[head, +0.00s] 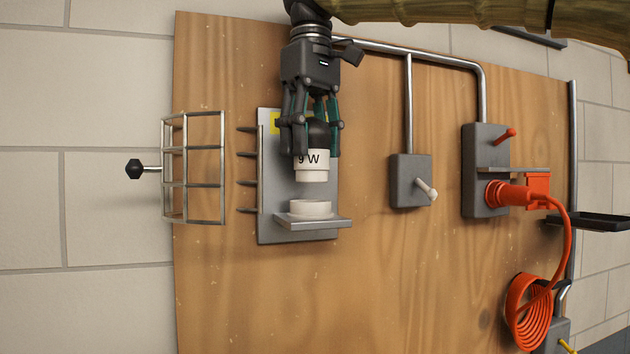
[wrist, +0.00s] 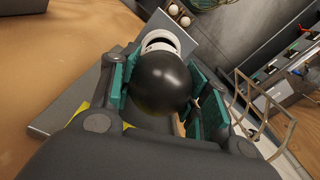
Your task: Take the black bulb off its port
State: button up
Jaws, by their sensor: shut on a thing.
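The black bulb (head: 312,168) has a dark round top and a white base marked "9 W". My gripper (head: 310,150) is shut on its dark top, with a finger on each side, and holds it upright, base down. The white round port (head: 310,208) sits on a small grey shelf directly below. A clear gap shows between the bulb's base and the port. In the wrist view the bulb's glossy black dome (wrist: 162,82) lies between the teal finger pads. A white ring shows beyond it; I cannot tell whether it is base or port.
A wire cage guard (head: 193,168) with a black knob (head: 134,169) stands swung out at the left. Short prongs edge the grey backplate (head: 268,222). To the right are a switch box (head: 408,170) and an outlet box with an orange plug (head: 510,194) and coiled cord (head: 530,315).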

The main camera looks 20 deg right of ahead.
jog(key=shift+r, duration=1.3)
